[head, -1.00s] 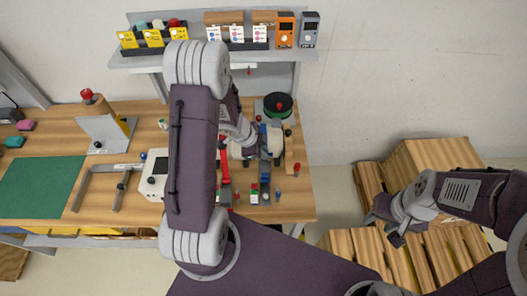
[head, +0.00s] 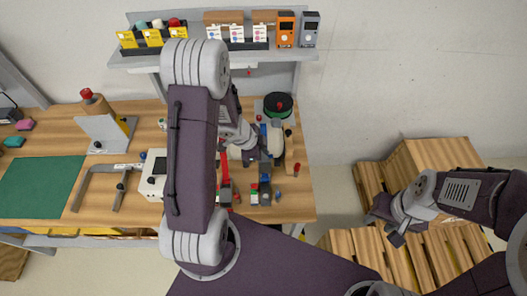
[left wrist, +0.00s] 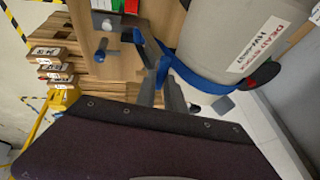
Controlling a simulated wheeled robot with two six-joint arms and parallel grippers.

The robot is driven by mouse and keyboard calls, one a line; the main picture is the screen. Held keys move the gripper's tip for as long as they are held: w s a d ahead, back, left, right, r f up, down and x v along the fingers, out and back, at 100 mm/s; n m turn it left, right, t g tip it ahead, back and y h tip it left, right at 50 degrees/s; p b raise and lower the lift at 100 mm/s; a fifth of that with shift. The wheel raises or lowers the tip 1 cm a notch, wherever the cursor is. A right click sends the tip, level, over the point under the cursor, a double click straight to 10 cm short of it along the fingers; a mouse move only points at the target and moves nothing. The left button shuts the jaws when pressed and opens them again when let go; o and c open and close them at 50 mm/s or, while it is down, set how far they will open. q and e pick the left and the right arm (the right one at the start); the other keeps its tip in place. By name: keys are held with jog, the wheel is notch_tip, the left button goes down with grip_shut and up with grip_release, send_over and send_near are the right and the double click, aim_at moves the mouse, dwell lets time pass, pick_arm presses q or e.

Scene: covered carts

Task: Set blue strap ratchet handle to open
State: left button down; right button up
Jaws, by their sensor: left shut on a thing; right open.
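In the left wrist view the blue strap (left wrist: 205,80) lies around a pale grey cylinder (left wrist: 232,38) with a printed label. Blue parts of the ratchet handle (left wrist: 163,66) show at the fingertips, close to the strap. My left gripper (left wrist: 160,92) is shut on the handle; its fingers hide part of it, so its exact angle is unclear. In the head view my left gripper (head: 256,152) is over the workbench beside the cylinder, and the strap (head: 276,123) shows just beyond it. My right gripper (head: 384,222) is open and empty, away from the bench.
The workbench (head: 240,212) holds a white box (head: 153,174), a green mat (head: 42,186) and several small coloured parts in front of my left gripper. A dark green reel (head: 278,104) stands behind. Wooden crates (head: 432,158) stand at the right.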

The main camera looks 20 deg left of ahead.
pick_arm(q)
jog(key=shift+s+d, duration=0.1)
jog(key=shift+s, duration=0.05)
jog(key=c, duration=1.4)
grip_release()
jog(key=shift+c, duration=0.2)
jog(key=p+v, duration=0.5)
jog(key=v, duration=0.4)
